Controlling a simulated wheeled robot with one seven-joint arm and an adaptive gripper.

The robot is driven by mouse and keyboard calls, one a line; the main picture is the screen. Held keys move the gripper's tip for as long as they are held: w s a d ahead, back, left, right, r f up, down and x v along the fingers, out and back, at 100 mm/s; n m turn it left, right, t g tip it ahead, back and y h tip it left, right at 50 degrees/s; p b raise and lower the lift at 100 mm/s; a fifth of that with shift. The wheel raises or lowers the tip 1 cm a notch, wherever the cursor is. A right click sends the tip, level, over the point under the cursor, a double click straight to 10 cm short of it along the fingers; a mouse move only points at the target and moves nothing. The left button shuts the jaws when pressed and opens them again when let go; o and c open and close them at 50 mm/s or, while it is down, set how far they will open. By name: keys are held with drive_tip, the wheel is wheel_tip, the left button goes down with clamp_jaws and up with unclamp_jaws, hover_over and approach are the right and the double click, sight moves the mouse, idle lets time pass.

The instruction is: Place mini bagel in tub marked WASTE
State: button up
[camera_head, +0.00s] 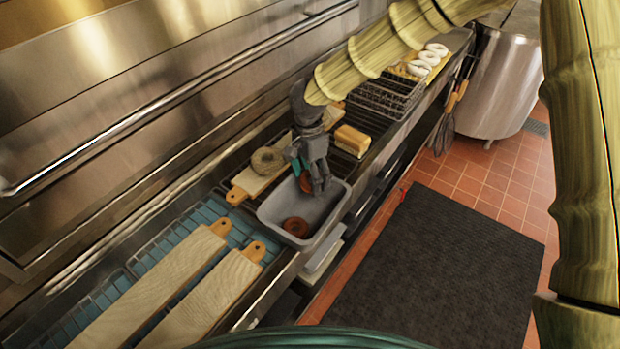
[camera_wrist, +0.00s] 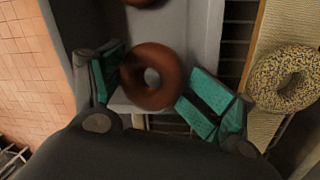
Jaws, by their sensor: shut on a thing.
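My gripper (camera_head: 311,176) is shut on a brown mini bagel (camera_head: 305,184) and holds it over the far end of a grey tub (camera_head: 329,226). In the wrist view the held bagel (camera_wrist: 152,76) sits between the teal finger pads of my gripper (camera_wrist: 156,84). Another brown bagel (camera_head: 295,227) lies in the near part of the tub, and its edge shows at the top of the wrist view (camera_wrist: 142,2). No marking on the tub can be read.
A seeded bagel (camera_head: 267,160) lies on a wooden board left of the tub; the wrist view shows it too (camera_wrist: 285,78). Two long boards (camera_head: 205,300) lie on a blue rack nearby. A yellow block (camera_head: 351,140) and a wire basket (camera_head: 383,96) are beyond the tub.

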drive_tip(key=shift+s+d+f, duration=0.1)
drive_tip(key=shift+s+f, duration=0.15)
drive_tip(key=shift+f, duration=0.05)
drive_tip(key=w+f, duration=0.1)
drive_tip(key=f, duration=0.1)
drive_tip(key=w+f+p, duration=0.1)
drive_tip(key=f, duration=0.1)
drive_tip(key=w+f, duration=0.1)
drive_tip(key=w, duration=0.1)
drive_tip(key=shift+f, duration=0.4)
drive_tip(key=c, duration=0.3)
drive_tip(key=shift+s, duration=0.1)
drive_tip(key=o, duration=1)
drive_tip(key=shift+s+r, duration=0.1)
drive_tip(key=shift+s, duration=0.15)
drive_tip(key=shift+o, duration=0.6)
drive_tip(key=shift+s+d, duration=0.1)
drive_tip(key=shift+d, duration=0.15)
drive_tip(key=shift+w, duration=0.25)
drive_tip(key=shift+a+r, duration=0.15)
drive_tip(key=shift+a, duration=0.15)
drive_tip(key=shift+w+d, duration=0.1)
